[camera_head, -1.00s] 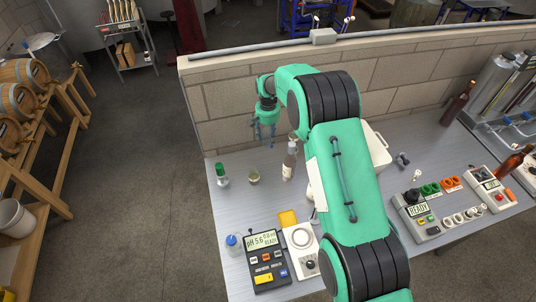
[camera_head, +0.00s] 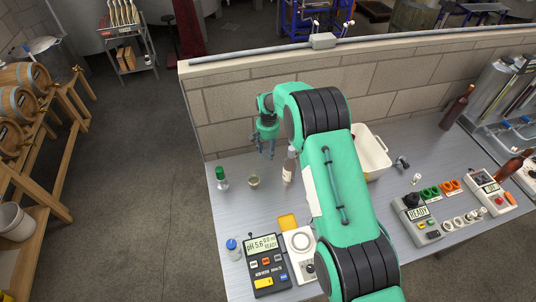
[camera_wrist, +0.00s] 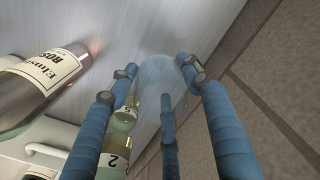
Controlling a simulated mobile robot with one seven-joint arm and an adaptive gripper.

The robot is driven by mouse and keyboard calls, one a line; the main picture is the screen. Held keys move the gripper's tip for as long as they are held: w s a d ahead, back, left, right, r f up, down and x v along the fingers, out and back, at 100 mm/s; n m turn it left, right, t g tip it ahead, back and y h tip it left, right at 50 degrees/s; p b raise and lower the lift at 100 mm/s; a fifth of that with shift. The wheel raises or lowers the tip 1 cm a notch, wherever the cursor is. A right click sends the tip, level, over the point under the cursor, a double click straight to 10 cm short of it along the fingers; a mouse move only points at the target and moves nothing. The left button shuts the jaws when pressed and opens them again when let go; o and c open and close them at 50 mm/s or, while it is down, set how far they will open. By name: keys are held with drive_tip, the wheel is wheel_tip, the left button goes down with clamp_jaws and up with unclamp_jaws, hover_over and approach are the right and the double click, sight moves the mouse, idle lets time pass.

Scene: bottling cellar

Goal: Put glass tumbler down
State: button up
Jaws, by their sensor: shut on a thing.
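My gripper (camera_head: 267,150) hangs over the back left of the grey bench (camera_head: 230,215), close to the brick wall. In the wrist view its blue fingers (camera_wrist: 155,85) are closed around a clear, faint glass tumbler (camera_wrist: 158,72). The tumbler is see-through, and its rim and base are hard to make out. In the head view I cannot pick it out between the fingers. The bench surface shows beyond the tumbler in the wrist view; whether they touch I cannot tell.
A labelled rosé bottle (camera_wrist: 38,88) stands close to the gripper; it also shows in the head view (camera_head: 289,168). A small jar (camera_head: 254,181) and a green-capped bottle (camera_head: 221,178) stand to its left. A pH meter (camera_head: 266,262) lies in front. A cream bin (camera_head: 372,150) is right, behind my arm.

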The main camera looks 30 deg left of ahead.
sight(268, 154)
drive_tip(key=shift+f, duration=1.5)
drive_tip(key=shift+f, duration=0.15)
drive_tip(key=o, duration=1.2)
drive_tip(key=shift+r, duration=6.15)
drive_tip(key=shift+r, duration=0.1)
